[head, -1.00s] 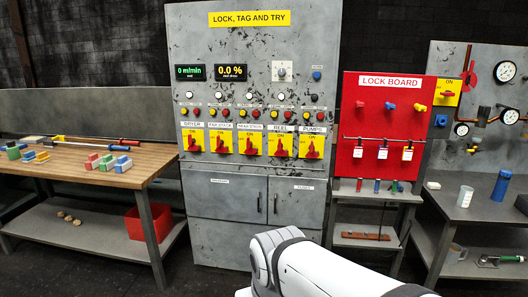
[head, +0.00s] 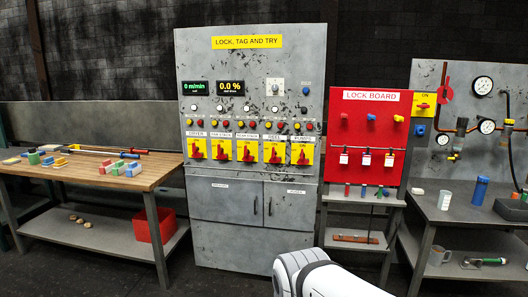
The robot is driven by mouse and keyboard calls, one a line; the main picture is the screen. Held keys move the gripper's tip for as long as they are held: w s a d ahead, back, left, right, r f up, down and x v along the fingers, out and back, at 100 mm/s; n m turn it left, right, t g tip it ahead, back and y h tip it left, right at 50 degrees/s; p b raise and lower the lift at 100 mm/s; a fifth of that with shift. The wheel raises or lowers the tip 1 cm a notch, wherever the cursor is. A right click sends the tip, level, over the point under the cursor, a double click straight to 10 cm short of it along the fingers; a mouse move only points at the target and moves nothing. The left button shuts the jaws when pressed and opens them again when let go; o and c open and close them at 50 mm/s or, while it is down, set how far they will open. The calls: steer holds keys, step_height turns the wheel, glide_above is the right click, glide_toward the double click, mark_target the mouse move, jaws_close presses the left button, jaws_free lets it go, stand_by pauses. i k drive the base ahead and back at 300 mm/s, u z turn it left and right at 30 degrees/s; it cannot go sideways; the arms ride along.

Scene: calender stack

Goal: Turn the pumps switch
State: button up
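The pumps switch (head: 302,154) is a red rotary handle on a yellow plate, the rightmost in the row of switches on the grey cabinet (head: 230,240). A small label above it reads PUMPS. Its handle looks tilted, but its exact setting is too small to read. The other switches, such as the reel switch (head: 273,153), look alike. My white arm shows at the bottom right of centre, in front of and below the cabinet. My gripper is out of view. Nothing covers the pumps switch.
A red lock board (head: 369,130) with hanging locks and tags stands right of the cabinet. A wooden bench (head: 150,178) with colored blocks is at left, with a red bin (head: 155,226) below. A grey bench (head: 445,212) with a blue cylinder (head: 479,192) is at right.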

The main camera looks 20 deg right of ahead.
mark_target(302, 161)
steer(key=z, duration=0.45)
steer(key=i, duration=2)
steer(key=u, duration=0.5)
steer(key=k, duration=0.65)
steer(key=u, duration=0.25)
steer(key=i, duration=0.65)
steer(key=z, duration=0.15)
